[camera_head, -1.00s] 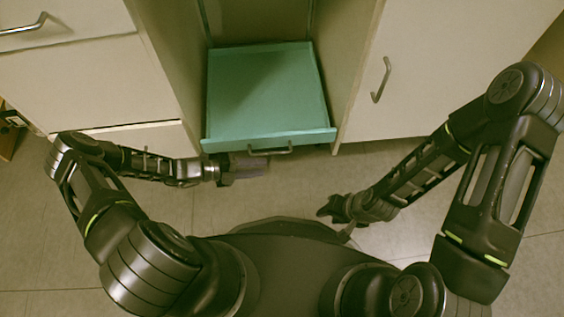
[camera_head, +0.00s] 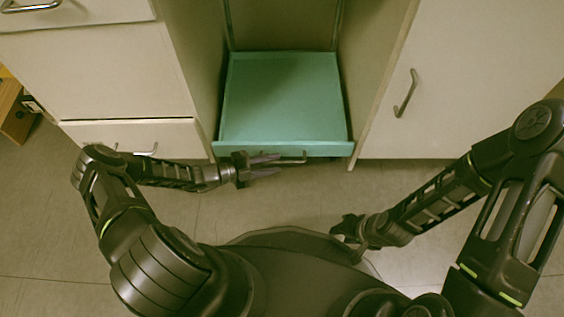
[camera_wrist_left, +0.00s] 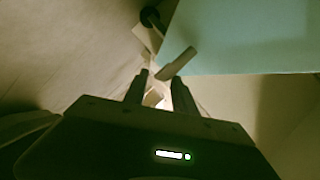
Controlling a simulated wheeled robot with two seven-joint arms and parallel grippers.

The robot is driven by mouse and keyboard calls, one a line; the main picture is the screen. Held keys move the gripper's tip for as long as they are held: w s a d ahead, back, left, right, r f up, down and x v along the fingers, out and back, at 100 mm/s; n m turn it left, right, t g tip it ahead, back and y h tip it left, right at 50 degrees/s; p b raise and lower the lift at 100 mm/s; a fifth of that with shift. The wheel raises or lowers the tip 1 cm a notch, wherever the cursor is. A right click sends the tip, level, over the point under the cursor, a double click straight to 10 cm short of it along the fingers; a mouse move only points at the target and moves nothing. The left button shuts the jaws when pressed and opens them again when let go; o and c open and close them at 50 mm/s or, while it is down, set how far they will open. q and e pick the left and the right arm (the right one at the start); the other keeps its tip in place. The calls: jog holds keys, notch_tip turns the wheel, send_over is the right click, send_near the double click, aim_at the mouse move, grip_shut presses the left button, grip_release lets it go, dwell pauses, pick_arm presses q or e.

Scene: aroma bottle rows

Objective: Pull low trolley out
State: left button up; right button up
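The low trolley (camera_head: 285,100) is a teal tray in the open bay between pale cabinets. Its front panel sits near the bay opening and carries a grey bar handle (camera_head: 292,160). My left gripper (camera_head: 278,164) is just in front of that panel, at the left part of the handle, fingers apart.
A cabinet with drawers (camera_head: 105,75) stands left of the bay, and a cabinet door with a vertical handle (camera_head: 405,93) stands right. A wooden item (camera_head: 14,115) is at the far left. The floor (camera_head: 310,190) before the bay is clear, apart from my own body.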

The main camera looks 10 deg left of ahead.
aim_at(282, 162)
pick_arm(q)
jog(key=shift+b+x, duration=0.4)
jog(key=shift+x, duration=1.45)
grip_shut()
jog(key=shift+f, duration=0.1)
